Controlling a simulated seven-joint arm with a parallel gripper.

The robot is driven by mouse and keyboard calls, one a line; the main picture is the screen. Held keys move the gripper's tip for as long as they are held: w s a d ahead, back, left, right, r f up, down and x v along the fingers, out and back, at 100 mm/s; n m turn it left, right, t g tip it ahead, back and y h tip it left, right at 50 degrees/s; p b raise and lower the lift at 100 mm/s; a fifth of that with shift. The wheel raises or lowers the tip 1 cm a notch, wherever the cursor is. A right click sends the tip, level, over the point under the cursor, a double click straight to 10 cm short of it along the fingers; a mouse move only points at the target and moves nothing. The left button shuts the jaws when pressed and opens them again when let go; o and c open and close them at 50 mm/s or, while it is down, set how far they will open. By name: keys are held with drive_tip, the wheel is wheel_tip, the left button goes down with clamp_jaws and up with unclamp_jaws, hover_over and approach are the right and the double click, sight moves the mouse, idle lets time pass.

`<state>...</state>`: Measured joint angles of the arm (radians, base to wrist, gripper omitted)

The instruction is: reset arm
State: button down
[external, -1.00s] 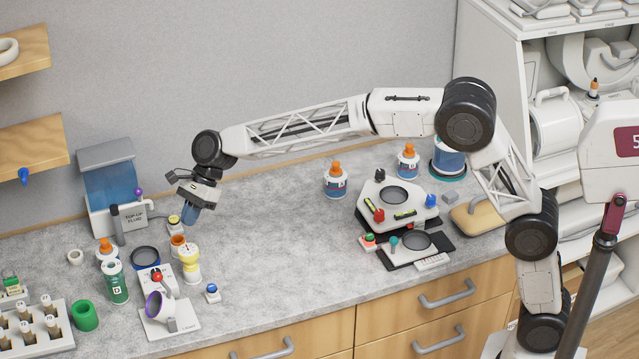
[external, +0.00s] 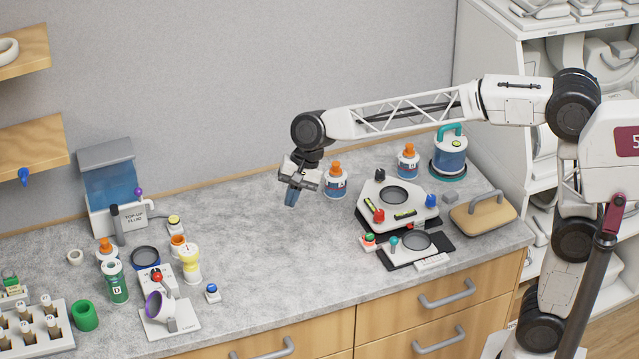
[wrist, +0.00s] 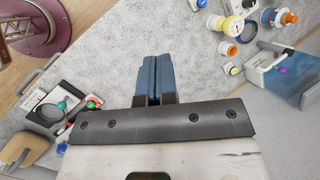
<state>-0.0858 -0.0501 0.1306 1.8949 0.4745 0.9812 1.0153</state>
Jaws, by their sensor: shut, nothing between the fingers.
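My gripper (external: 291,198) hangs above the middle of the grey counter (external: 265,255), pointing down, just left of a blue-and-white bottle with an orange cap (external: 336,181). In the wrist view its two blue fingers (wrist: 155,78) lie side by side, shut with nothing between them. The counter surface shows below them.
At the right stand a white device with coloured knobs (external: 397,203), a wooden block with a grey handle (external: 483,211) and a blue canister (external: 450,157). At the left are a top-up fluid dispenser (external: 111,185), several bottles and a vial rack (external: 35,330). Mid-counter is clear.

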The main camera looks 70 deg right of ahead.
drive_tip(key=s+d+f+n+h, duration=0.1)
drive_tip(key=s+d+f+n, duration=0.2)
drive_tip(key=s, duration=1)
drive_tip(key=s+d+f+n+h, duration=0.2)
drive_tip(key=s+d+n, duration=0.3)
drive_tip(key=s, duration=0.8)
drive_tip(key=s+d+f+n+h, duration=0.2)
drive_tip(key=s+d+f+n, duration=0.2)
drive_tip(key=s, duration=0.8)
drive_tip(key=shift+s+d+f+n, duration=0.25)
drive_tip(key=shift+s+d+n, duration=0.15)
drive_tip(key=shift+d+n, duration=0.1)
